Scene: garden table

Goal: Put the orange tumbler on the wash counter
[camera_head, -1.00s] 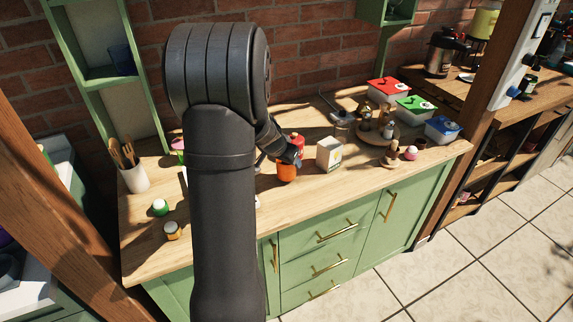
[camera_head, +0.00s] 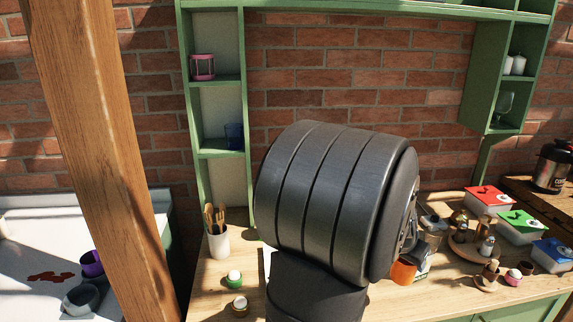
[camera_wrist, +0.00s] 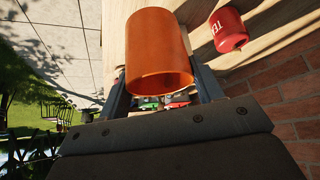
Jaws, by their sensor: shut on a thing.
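The orange tumbler (camera_head: 403,271) shows in the head view just right of my arm's large dark joint, which hides most of my gripper. In the wrist view the tumbler (camera_wrist: 158,45) fills the upper middle, its open rim toward the camera. My gripper (camera_wrist: 160,78) is shut on it, with a dark finger on each side. The tumbler is over or near the wooden counter (camera_head: 460,290); its exact height I cannot tell. A white counter (camera_head: 30,225) at the far left, likely the wash counter, holds a purple cup (camera_head: 92,263) and a grey bowl (camera_head: 80,299).
A red canister (camera_wrist: 228,28) stands near the tumbler. A wooden post (camera_head: 95,150) rises between the two counters. A utensil pot (camera_head: 219,242) and small jars stand left of my arm. Lidded boxes (camera_head: 490,200) stand at right. Red stains (camera_head: 50,277) mark the white counter.

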